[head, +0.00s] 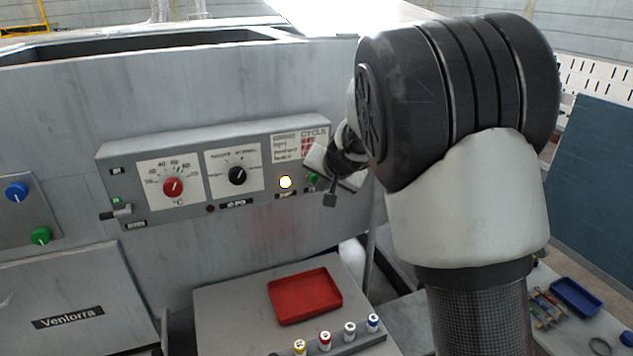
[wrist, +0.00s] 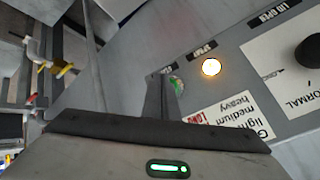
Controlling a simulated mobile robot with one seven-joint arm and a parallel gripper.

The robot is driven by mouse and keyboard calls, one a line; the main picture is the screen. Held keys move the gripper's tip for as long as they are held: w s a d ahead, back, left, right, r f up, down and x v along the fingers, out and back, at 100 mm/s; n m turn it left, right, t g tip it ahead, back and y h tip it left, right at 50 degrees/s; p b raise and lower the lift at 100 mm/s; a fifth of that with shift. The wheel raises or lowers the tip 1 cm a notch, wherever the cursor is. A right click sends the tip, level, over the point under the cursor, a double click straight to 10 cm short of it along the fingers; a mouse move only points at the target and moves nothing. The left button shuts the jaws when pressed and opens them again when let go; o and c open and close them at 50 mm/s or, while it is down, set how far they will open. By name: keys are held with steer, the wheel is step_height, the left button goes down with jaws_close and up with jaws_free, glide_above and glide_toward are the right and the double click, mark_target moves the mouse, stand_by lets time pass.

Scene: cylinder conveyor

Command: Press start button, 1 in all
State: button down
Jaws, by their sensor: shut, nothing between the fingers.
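The control panel (head: 128,163) is a grey box on the machine front. A round button glowing yellow-white (head: 285,182) sits low on its right part. It also shows in the wrist view (wrist: 211,67), with a small dark label beside it that I cannot read surely. A green button (head: 313,177) is just right of it, partly hidden behind my fingers in the wrist view (wrist: 174,84). My gripper (head: 330,199) is shut and empty, in front of the panel's right end. In the wrist view its fingertips (wrist: 160,76) overlap the green button; I cannot tell whether they touch it.
The panel also carries a red dial (head: 173,187) and a black dial (head: 237,176). Below stand a red tray (head: 305,296) and several small coloured-top cylinders (head: 325,341). Blue (head: 17,192) and green (head: 41,236) knobs are at the far left. A blue tray (head: 577,297) lies at right.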

steer(key=s, duration=0.1)
steer(key=s+d+b, duration=0.1)
steer(key=s, duration=0.1)
steer(key=s+d+b, duration=0.1)
steer(key=shift+s, duration=0.3)
stand_by(0.7)
steer(key=s+d+r+n+g+p, duration=0.15)
steer(key=s+r, duration=0.25)
steer(key=s, duration=0.5)
steer(key=s+d+r+n, duration=0.1)
steer(key=s+d+r, duration=0.3)
steer(key=s, duration=0.5)
steer(key=s+d+h, duration=0.1)
steer(key=s+d, duration=0.1)
steer(key=s, duration=0.3)
steer(key=s+d+n+g, duration=0.1)
steer(key=s+d, duration=0.1)
steer(key=s, duration=0.4)
steer(key=s+d+h+p, duration=0.1)
steer(key=s+d, duration=0.1)
steer(key=s, duration=0.3)
steer(key=shift+s+d+f+h, duration=0.2)
steer(key=shift+s+d+h, duration=0.1)
steer(key=shift+s+d, duration=0.1)
